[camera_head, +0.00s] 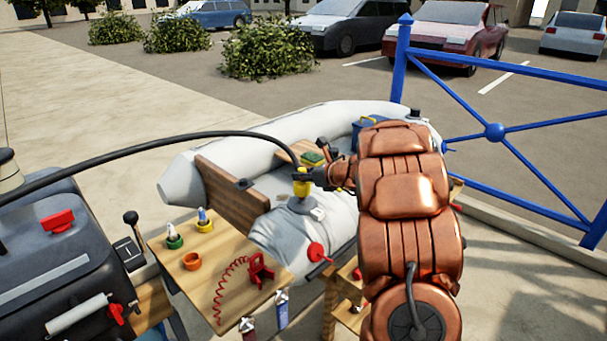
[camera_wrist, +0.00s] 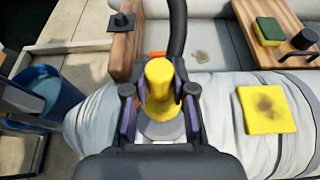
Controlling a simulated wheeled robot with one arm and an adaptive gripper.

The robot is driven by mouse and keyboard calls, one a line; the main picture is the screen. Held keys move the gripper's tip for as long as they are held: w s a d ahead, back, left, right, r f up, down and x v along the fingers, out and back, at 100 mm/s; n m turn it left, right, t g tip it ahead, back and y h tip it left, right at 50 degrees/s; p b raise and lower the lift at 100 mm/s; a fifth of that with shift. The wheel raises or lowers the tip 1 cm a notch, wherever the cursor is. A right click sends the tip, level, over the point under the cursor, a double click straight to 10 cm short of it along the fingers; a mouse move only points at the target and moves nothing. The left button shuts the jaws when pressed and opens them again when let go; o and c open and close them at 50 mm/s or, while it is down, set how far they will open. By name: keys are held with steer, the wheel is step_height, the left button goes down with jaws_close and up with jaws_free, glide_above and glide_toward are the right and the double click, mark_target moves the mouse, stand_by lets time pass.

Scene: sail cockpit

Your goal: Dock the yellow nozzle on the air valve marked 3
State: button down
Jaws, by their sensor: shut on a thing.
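The yellow nozzle (camera_head: 302,187) stands roughly upright on the end of a black hose. My gripper (camera_head: 312,178) is shut on it, with the fingers on either side of its body in the wrist view (camera_wrist: 160,92). Under the nozzle, a round grey valve base (camera_head: 301,206) sits on the grey inflatable tube; part of it shows below the nozzle in the wrist view (camera_wrist: 162,132). The nozzle hides the middle of the base, so I cannot tell whether they touch. A small white tag (camera_head: 318,214) lies beside the base; its number is not readable.
The black hose (camera_head: 150,144) arcs in from the left. A wooden board (camera_head: 228,196) crosses the boat. A yellow cloth (camera_wrist: 267,109) lies on the tube, right of my gripper. A sponge (camera_wrist: 269,31) sits beyond it. A side table (camera_head: 215,245) holds nozzles and a red coil.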

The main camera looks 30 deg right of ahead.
mark_target(305, 184)
steer(key=shift+f+b, duration=0.7)
steer(key=shift+f, duration=0.45)
steer(key=shift+s+f, duration=0.1)
steer(key=shift+f, duration=0.55)
stand_by(1.4)
steer(key=c, duration=1.2)
jaws_free()
steer(key=shift+c, duration=0.2)
steer(key=shift+p+v, duration=0.75)
steer(key=shift+v, duration=2.2)
steer(key=shift+p+v, duration=1)
steer(key=shift+v, duration=1.55)
